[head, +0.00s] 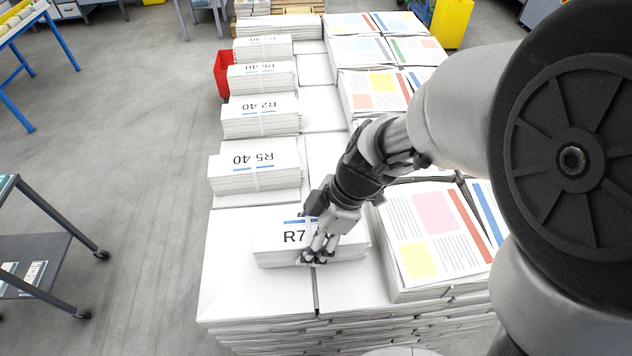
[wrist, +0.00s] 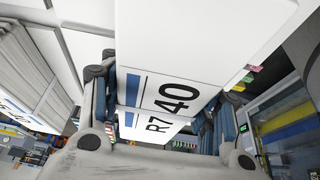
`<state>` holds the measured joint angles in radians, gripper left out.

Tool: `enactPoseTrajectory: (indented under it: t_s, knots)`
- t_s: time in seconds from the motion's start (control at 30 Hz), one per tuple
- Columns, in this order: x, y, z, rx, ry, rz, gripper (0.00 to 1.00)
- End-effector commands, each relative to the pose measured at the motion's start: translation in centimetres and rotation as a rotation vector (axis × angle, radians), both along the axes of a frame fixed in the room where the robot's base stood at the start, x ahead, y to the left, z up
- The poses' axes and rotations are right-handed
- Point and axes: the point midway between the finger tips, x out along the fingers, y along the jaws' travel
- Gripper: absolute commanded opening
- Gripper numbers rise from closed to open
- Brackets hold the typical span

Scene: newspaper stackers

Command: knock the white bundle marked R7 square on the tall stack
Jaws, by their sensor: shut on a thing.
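The white bundle marked R7 (head: 275,252) lies flat near the front of the tall stack (head: 240,290), across the seam between two columns of white paper. Its left part and the start of its label show in the head view; my gripper (head: 318,252) covers part of its front and the rest of the label. In the wrist view the bundle's top (wrist: 180,60) with "R7 40" lies between the two fingers of my gripper (wrist: 160,118). My gripper is shut on the bundle. Whether the bundle touches the stack all along its underside is hidden.
White bundles R5 (head: 252,178), R2 (head: 258,118) and others stand in a row behind on the left. Colour-printed stacks (head: 435,235) stand close on the right. A red bin (head: 222,74) is beyond the left edge. A dark cart (head: 35,262) stands on the floor at left.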

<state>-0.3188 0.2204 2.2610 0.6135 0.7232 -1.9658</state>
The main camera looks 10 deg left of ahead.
Motion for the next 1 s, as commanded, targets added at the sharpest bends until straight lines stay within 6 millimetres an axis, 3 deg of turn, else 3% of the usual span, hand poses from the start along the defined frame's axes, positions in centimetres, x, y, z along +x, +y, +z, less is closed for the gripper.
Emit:
enactPoseTrajectory:
  t_s: [1.0]
  knots:
    - [0.5,-1.7,0.1,0.002,-0.003,0.000,0.00]
